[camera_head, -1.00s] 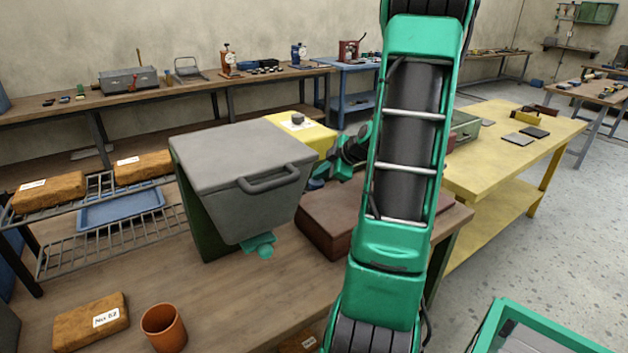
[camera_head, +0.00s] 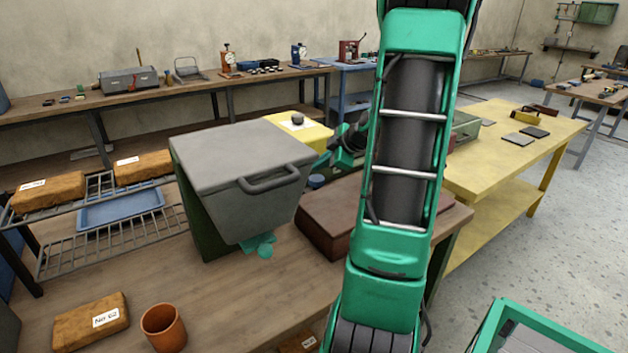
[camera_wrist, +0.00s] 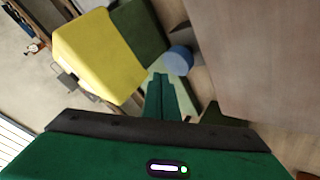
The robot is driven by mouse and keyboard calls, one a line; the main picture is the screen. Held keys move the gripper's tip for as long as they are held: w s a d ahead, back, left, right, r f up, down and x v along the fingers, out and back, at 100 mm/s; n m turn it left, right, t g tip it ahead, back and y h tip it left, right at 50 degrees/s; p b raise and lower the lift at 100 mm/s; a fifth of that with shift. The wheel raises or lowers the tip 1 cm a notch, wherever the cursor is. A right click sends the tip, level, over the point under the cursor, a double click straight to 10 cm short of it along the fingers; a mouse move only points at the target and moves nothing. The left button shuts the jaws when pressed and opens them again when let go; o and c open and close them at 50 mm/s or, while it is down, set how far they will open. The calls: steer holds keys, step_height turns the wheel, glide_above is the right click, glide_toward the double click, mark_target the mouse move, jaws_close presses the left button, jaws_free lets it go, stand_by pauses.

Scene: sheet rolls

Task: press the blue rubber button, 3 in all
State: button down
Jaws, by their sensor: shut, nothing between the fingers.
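The blue rubber button (camera_head: 316,181) shows as a small round blue piece at the right side of the grey and green machine (camera_head: 240,165). In the wrist view the blue button (camera_wrist: 180,60) is a short round piece just beyond and right of my fingertips. My gripper (camera_head: 322,160) is partly hidden behind my arm, just above the button in the head view. In the wrist view my gripper (camera_wrist: 158,78) is shut with its green fingers together and nothing between them. A gap seems to lie between fingertips and button.
A brown box (camera_head: 335,215) stands right of the machine on the wooden table. A yellow block (camera_head: 302,131) is behind the machine. An orange cup (camera_head: 163,327) and a labelled brown block (camera_head: 90,322) are at the front left. The table's middle is clear.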

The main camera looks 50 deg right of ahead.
mark_target(321, 180)
steer(key=shift+r, duration=2.05)
steer(key=shift+s, duration=0.15)
